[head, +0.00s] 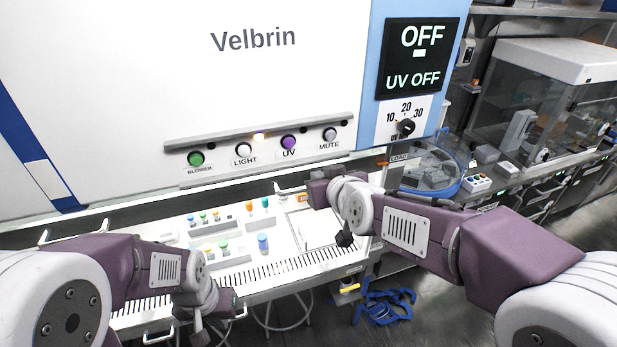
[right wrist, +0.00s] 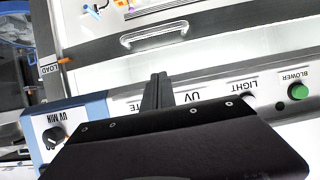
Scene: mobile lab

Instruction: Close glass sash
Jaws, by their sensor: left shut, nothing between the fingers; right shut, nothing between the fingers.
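The cabinet marked Velbrin (head: 253,95) fills the upper left of the head view. A dark strip, apparently the lower edge of the glass sash (head: 130,212), runs below its button panel, over the white work surface. A pale handle shows in the right wrist view (right wrist: 155,36). My right gripper (head: 308,190) is in front of the opening; in the right wrist view its fingers (right wrist: 158,88) are together and empty, pointing at the handle but apart from it. My left gripper (head: 202,332) hangs low at the front edge of the work surface, partly hidden by its wrist, holding nothing.
Several coloured vials and a blue-capped tube (head: 263,243) stand on the work surface. The button panel (head: 262,147) sits above the opening. A blue-rimmed machine (head: 430,170) stands right, and blue straps (head: 385,305) lie on the floor.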

